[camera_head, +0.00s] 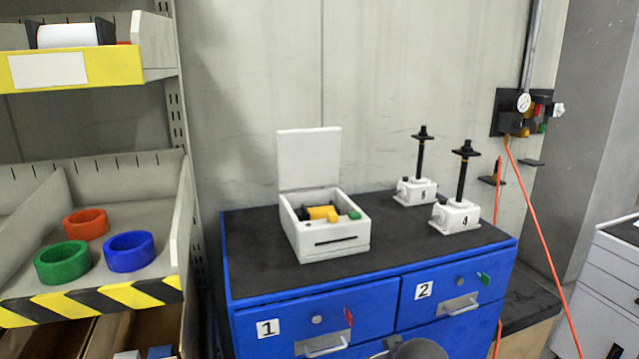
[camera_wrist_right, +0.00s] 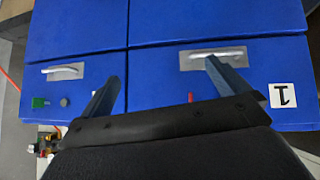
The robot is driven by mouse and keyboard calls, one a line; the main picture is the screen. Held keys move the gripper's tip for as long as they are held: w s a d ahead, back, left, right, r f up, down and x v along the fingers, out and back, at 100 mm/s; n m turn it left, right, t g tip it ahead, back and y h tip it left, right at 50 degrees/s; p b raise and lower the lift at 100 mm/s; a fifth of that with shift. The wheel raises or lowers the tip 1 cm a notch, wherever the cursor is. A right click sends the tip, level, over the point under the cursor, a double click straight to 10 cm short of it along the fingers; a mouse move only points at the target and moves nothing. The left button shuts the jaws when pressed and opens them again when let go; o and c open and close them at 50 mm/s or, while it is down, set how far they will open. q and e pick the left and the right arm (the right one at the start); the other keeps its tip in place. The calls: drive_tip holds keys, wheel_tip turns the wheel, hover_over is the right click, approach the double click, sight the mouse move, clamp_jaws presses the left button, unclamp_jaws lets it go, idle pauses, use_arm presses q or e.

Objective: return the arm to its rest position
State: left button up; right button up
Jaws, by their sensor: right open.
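My right gripper (camera_wrist_right: 162,68) shows in the right wrist view. Its two fingers are spread apart with nothing between them. Beyond them is the blue front of the drawer cabinet, and the right finger overlaps the handle of drawer 1 in the picture. I cannot tell whether it touches. In the head view only a dark rounded part, probably of my right arm, shows at the bottom edge, in front of the cabinet (camera_head: 310,309). My left gripper is not in view.
An open white box (camera_head: 325,235) holds yellow and green parts. Shelving with coloured rings (camera_head: 62,263) stands left. An orange hose (camera_head: 545,255) hangs right. Both drawers look shut.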

drive_tip(key=s+f+m+g, duration=0.1)
drive_tip(key=s+f+g, duration=0.2)
drive_tip(key=s+f, duration=1)
drive_tip(key=s+d+f+g, duration=0.1)
drive_tip(key=s+f+g, duration=0.3)
drive_tip(key=s+f, duration=0.9)
drive_tip(key=s, duration=0.4)
drive_tip(key=shift+s+d+m, duration=0.2)
drive_tip(key=shift+s+m, duration=0.2)
